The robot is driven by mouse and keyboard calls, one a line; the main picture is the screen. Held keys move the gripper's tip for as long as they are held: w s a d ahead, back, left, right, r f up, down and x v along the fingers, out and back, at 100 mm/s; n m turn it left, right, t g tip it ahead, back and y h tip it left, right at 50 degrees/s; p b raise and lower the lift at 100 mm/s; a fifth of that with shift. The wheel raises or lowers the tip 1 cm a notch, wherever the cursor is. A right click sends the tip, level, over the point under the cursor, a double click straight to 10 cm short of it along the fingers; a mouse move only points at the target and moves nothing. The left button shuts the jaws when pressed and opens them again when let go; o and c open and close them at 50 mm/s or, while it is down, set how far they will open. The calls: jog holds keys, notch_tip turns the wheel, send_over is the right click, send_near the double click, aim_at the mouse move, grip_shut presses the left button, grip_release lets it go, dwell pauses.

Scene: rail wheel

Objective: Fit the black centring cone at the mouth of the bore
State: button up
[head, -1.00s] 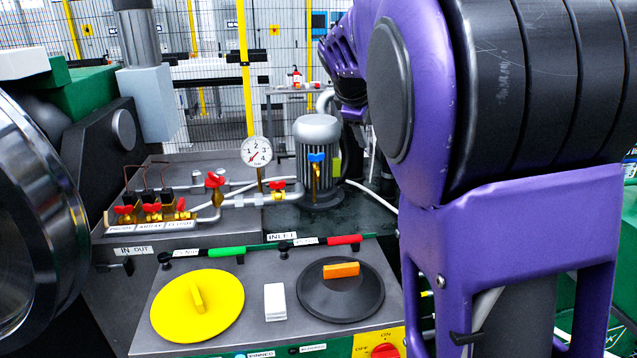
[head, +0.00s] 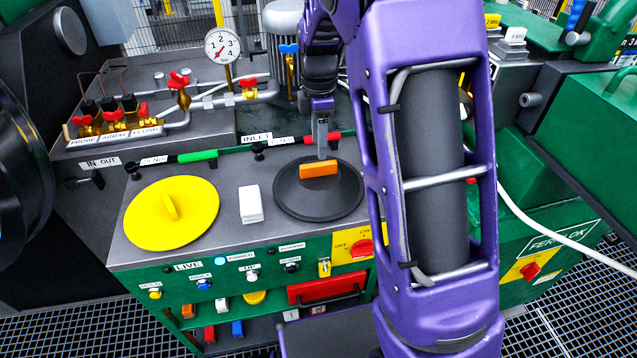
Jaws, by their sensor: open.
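The black centring cone (head: 342,198) sits on the grey bench top, seen as a black disc with an upright orange grip (head: 318,169). My gripper (head: 321,150) points down just above the orange grip, jaws open. Only one finger shows clearly, and I cannot tell whether the jaws straddle the grip. Part of a large dark, shiny round body (head: 18,175) shows at the left edge; I cannot make out the mouth of a bore there.
A yellow disc with a yellow grip (head: 172,212) and a white block (head: 250,204) lie beside the cone. Behind are red-handled valves (head: 178,80), a pressure gauge (head: 222,46) and a label strip. A green cabinet (head: 590,120) stands at right.

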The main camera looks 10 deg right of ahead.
aim_at(318, 164)
jog(key=shift+w+f+b, duration=0.2)
jog(key=shift+f+b, duration=0.05)
jog(key=shift+f, duration=1.75)
jog(key=shift+w+f+b, duration=0.2)
jog(key=shift+f, duration=1.75)
jog(key=shift+f, duration=0.15)
grip_shut()
